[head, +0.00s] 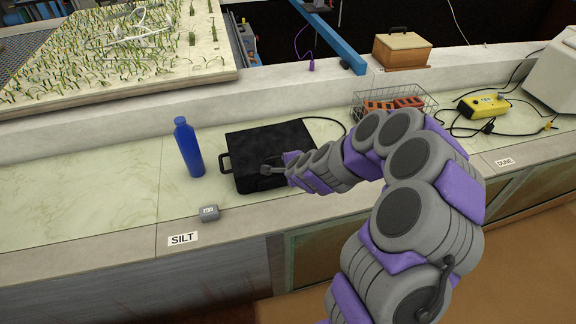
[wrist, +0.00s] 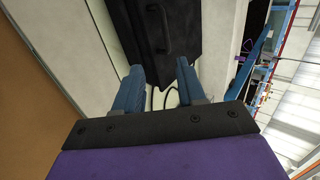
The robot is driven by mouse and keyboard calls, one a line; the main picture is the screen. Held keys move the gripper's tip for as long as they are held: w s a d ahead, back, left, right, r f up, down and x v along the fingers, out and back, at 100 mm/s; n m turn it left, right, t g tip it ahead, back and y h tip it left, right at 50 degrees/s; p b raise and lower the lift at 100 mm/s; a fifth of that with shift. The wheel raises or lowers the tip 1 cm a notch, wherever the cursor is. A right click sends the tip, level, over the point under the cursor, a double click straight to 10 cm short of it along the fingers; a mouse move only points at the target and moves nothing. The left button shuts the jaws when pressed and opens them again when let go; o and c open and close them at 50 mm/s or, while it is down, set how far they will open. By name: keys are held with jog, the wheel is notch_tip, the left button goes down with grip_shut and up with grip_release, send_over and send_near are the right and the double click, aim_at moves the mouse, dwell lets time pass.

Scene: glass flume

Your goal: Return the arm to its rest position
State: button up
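My arm reaches out from the lower right of the head view, over the counter and bent at its joints. My gripper (head: 272,166) shows in front of the black case (head: 262,139) in that view. How far it is above or before the case I cannot tell. In the wrist view my gripper (wrist: 158,84) has its two blue fingers apart, with nothing between them. The black case (wrist: 160,35) with its handle shows beyond the fingertips.
A wire basket (head: 394,103), a yellow device (head: 484,106) and cables lie to the right. The counter's left part is clear.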

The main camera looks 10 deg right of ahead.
jog(key=s+a+r+n+g+y, duration=0.4)
jog(key=s+a+r+n, duration=0.65)
jog(key=s, duration=0.35)
jog(key=s+d+r+n+g+h, duration=0.1)
jog(key=s+d+n+g, duration=0.1)
jog(key=s, duration=0.8)
jog(key=s+d+r+n+g+h, duration=0.2)
jog(key=s+d+g, duration=0.1)
jog(key=s, duration=0.7)
jog(key=s+d+r+n+g+h, duration=0.1)
jog(key=s+d+n+g, duration=0.1)
jog(key=s, duration=0.9)
jog(key=shift+d+r+n+g+h, duration=0.35)
jog(key=shift+d+n, duration=0.2)
jog(key=shift+d, duration=0.1)
jog(key=shift+w, duration=0.1)
